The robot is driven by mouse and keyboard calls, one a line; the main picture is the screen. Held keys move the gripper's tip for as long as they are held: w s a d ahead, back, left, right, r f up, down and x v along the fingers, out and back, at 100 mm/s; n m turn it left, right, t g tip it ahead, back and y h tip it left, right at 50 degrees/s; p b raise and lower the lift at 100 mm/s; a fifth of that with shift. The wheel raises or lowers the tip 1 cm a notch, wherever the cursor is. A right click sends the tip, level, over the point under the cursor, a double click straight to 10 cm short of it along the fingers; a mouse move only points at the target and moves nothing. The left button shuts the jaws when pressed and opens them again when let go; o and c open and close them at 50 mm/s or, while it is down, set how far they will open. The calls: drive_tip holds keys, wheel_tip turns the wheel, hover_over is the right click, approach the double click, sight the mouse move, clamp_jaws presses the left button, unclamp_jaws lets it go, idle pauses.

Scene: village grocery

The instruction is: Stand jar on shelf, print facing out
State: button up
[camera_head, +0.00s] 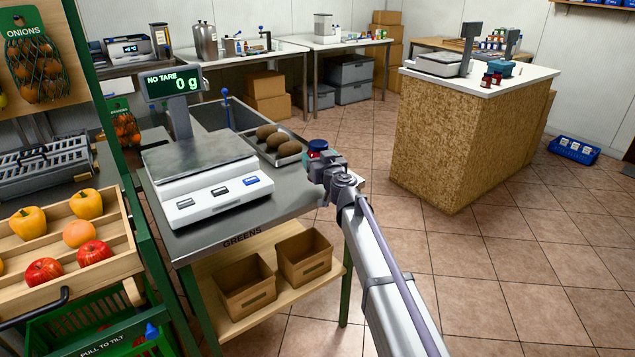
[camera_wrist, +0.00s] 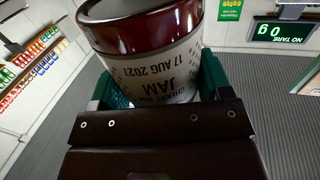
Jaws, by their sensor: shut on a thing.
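My gripper (camera_head: 322,160) is shut on a jam jar (camera_wrist: 158,68) and holds it in the air by the right end of the steel counter. In the wrist view the jar has a glossy dark red lid and a white label reading "JAM" and "17 AUG 2021". The print faces the wrist camera and appears upside down there. Green finger pads (camera_wrist: 211,75) sit at both sides of the jar. In the head view the jar is small and mostly hidden by the gripper. Shelves (camera_wrist: 32,62) with rows of small coloured goods show at the left of the wrist view.
A scale (camera_head: 205,178) and a tray of brown round produce (camera_head: 278,140) stand on the steel counter (camera_head: 185,243). A cork-sided counter (camera_head: 440,135) holds two small red jars (camera_head: 487,79) and another scale (camera_head: 442,64).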

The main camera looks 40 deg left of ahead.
wheel_tip(320, 180, down, 4)
drive_tip(key=b, duration=0.3)
drive_tip(key=shift+b, duration=0.4)
drive_tip(key=shift+r, duration=0.35)
drive_tip(key=shift+c, duration=0.7)
drive_tip(key=shift+f, duration=0.3)
drive_tip(key=o, duration=1.5)
drive_tip(key=shift+r, duration=0.1)
